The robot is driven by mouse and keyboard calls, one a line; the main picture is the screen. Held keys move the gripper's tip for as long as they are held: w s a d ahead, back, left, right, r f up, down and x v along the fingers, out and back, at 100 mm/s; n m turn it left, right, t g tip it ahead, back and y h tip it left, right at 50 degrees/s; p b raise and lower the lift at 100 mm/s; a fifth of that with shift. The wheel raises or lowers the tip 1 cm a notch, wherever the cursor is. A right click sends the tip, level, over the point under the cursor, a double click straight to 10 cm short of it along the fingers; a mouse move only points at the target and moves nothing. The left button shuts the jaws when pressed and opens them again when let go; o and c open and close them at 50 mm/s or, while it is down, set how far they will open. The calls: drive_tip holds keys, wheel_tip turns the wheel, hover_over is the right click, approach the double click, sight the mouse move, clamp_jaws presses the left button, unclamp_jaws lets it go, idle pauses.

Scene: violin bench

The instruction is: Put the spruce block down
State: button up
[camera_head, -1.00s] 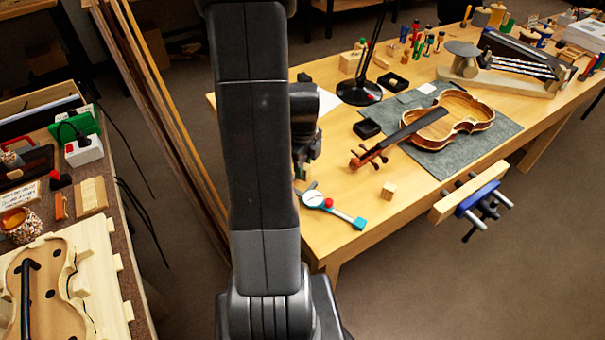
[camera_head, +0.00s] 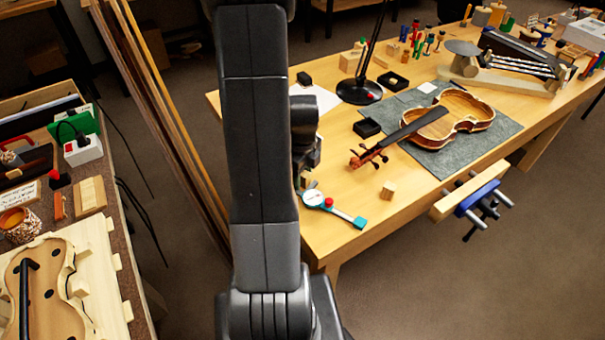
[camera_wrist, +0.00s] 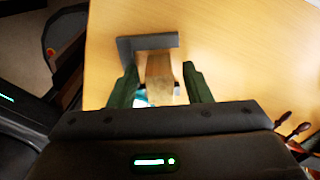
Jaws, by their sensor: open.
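The spruce block (camera_wrist: 159,76) is a light wooden block in the wrist view, resting between the two dark green fingers of my gripper (camera_wrist: 159,72). The gripper is open, with a visible gap between the block and each finger. The block's lower end is partly hidden by my gripper body. A grey L-shaped metal piece (camera_wrist: 150,41) lies right at the block's far end. In the head view my arm hides most of the gripper, and a bit of pale wood (camera_head: 305,181) shows just below my wrist.
A dial gauge with a teal end (camera_head: 345,212) lies close to the gripper on the workbench (camera_head: 335,245). A small wooden cube (camera_head: 388,190), the violin (camera_head: 455,118) on a grey mat and a black lamp base (camera_head: 359,92) are further right. The bench front edge is close.

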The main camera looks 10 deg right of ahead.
drive_tip(key=shift+r, duration=0.15)
wheel_tip(320, 180, up, 12)
drive_tip(key=shift+p, duration=0.35)
idle(0.3)
wheel_tip(320, 180, down, 12)
drive_tip(key=shift+r, duration=0.9)
drive_tip(key=shift+f, duration=0.1)
